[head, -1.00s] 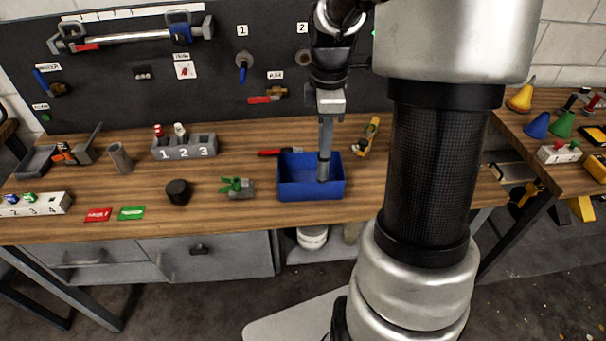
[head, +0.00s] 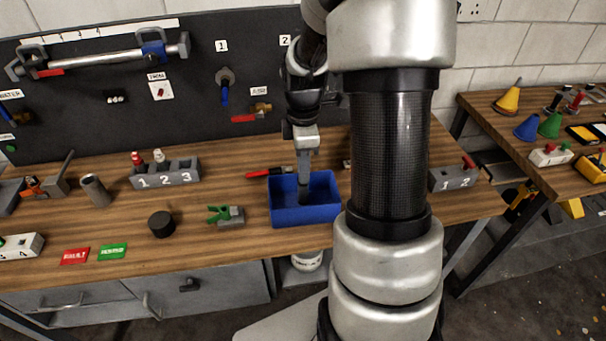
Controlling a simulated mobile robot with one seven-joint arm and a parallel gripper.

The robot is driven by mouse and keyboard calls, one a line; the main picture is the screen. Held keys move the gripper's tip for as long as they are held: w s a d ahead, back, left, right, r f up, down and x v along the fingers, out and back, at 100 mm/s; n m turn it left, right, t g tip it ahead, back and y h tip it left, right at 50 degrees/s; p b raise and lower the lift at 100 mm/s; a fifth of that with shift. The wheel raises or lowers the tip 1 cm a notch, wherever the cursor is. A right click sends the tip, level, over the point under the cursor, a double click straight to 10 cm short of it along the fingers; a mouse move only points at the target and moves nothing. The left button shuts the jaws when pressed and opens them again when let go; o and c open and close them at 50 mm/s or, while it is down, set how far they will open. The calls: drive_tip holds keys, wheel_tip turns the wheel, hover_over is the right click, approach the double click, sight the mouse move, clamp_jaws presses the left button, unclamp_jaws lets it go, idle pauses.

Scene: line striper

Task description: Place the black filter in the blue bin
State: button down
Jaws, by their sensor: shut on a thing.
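My gripper (head: 304,150) points down over the blue bin (head: 306,216), which stands near the front edge of the workbench. It is shut on a slim grey piece (head: 304,175) that hangs upright, its dark lower end inside the bin. I cannot tell whether that end touches the bin floor, or whether this piece is the filter. The fingertips are too small to make out. A short black cylinder (head: 162,224) stands on the bench left of the bin, apart from my gripper.
A green clamp-like part (head: 226,215) lies just left of the bin, and a red-handled tool (head: 268,172) behind it. A numbered grey block (head: 165,175) stands further left. A two-slot block (head: 455,179) is at the right. My arm hides the bench right of the bin.

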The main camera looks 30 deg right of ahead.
drive_tip(key=shift+f, duration=1.1)
drive_tip(key=shift+f, duration=0.25)
drive_tip(key=c, duration=1.7)
unclamp_jaws()
drive_tip(key=shift+r, duration=0.1)
wheel_tip(320, 180, up, 12)
drive_tip(key=shift+r, duration=0.2)
